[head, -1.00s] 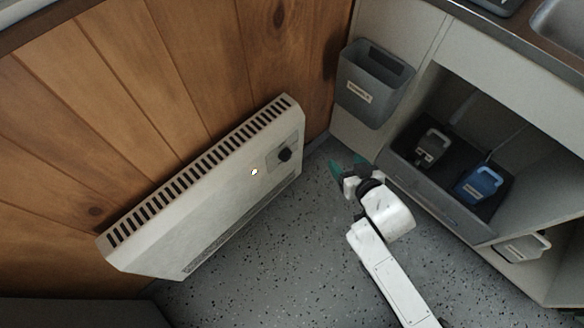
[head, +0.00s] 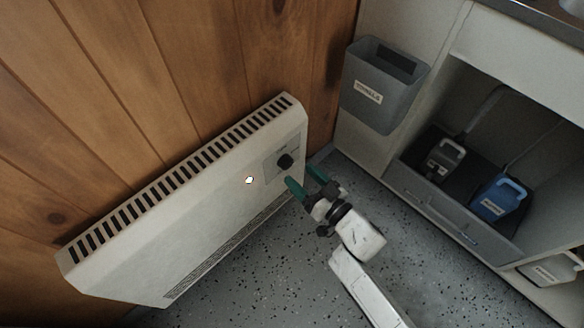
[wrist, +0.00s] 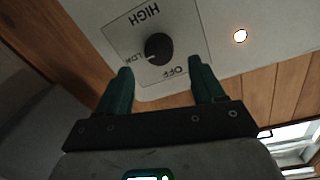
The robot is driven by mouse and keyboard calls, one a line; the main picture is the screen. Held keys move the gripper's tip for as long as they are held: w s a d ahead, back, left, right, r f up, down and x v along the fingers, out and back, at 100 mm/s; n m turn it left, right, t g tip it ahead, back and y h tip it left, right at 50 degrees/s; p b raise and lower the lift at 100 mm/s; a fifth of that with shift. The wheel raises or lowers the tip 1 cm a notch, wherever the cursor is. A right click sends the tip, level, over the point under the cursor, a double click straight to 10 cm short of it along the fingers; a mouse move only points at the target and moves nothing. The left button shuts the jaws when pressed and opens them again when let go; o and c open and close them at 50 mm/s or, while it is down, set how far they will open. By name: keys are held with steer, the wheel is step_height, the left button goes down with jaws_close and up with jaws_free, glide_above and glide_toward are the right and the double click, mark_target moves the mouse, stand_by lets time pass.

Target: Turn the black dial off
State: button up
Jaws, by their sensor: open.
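The black dial (head: 285,161) sits on a grey panel near the right end of the white wall heater (head: 190,215). In the wrist view the dial (wrist: 159,48) shows upside-down labels HIGH, LOW and OFF around it. A pale mark on its edge points toward LOW. A small light (wrist: 240,36) glows on the heater; it also shows in the head view (head: 249,180). My gripper (head: 305,180) is open, with its green fingers just below and right of the dial. In the wrist view the fingers (wrist: 157,85) are spread either side of the dial, apparently short of it.
A grey bin (head: 383,85) hangs on the cabinet side, right of the heater. A dark drawer (head: 450,215) in the open cabinet holds a grey jug (head: 444,160) and a blue jug (head: 497,200). Speckled floor (head: 240,285) is clear in front.

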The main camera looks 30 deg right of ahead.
mark_target(289, 164)
steer(key=shift+b+x, duration=0.4)
steer(key=shift+x, duration=2)
steer(key=c, duration=1.1)
steer(key=shift+o, duration=0.2)
